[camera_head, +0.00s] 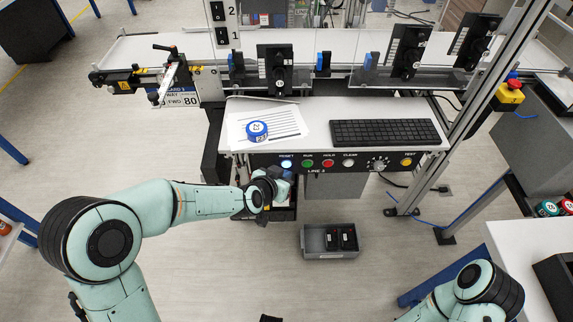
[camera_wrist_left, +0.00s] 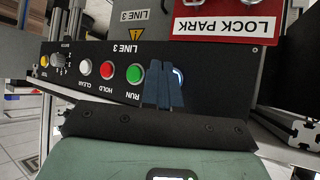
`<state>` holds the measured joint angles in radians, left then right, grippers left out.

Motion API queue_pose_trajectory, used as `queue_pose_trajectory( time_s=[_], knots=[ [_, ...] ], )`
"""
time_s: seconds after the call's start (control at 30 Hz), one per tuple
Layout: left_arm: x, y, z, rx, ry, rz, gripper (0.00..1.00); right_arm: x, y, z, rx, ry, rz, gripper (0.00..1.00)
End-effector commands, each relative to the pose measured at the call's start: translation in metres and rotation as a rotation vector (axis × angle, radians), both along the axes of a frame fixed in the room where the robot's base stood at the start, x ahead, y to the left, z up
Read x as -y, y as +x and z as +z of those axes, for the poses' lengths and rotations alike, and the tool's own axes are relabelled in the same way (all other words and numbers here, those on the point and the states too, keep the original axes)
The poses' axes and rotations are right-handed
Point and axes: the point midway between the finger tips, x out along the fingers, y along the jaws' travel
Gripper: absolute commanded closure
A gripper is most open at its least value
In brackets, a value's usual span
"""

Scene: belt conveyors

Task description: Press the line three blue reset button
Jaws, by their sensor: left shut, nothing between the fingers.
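The line three control panel (camera_head: 340,173) is on the front edge of the workbench; the wrist view shows its "LINE 3" lettering upside down (camera_wrist_left: 123,48). The blue reset button (camera_head: 286,164) glows pale blue at the panel's left end. In the wrist view the reset button (camera_wrist_left: 179,76) is partly hidden behind the fingers. My left gripper (camera_head: 283,180) is just below and in front of it, shut and empty. In the wrist view its blue fingertips (camera_wrist_left: 163,87) overlap the button; I cannot tell whether they touch it. My right gripper is out of view.
The green run button (camera_head: 307,163) is right beside reset, then the red hold button (camera_head: 328,163). A keyboard (camera_head: 387,133) and blue tape roll (camera_head: 257,131) lie on the bench. A grey bin (camera_head: 317,253) stands below. A red "LOCK PARK" sign (camera_wrist_left: 228,25) is close by.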

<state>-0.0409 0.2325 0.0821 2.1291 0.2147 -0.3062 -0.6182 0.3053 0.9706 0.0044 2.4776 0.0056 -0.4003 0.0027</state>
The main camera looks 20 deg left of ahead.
Motion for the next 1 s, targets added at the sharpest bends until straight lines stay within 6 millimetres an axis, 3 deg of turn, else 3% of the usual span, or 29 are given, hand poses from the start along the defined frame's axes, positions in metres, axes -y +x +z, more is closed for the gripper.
queue_pose_trajectory(
  time_s=[1.0],
  knots=[
    [-0.003,0.011,0.000,0.000,0.000,0.000,1.00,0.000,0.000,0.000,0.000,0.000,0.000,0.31]
  ],
)
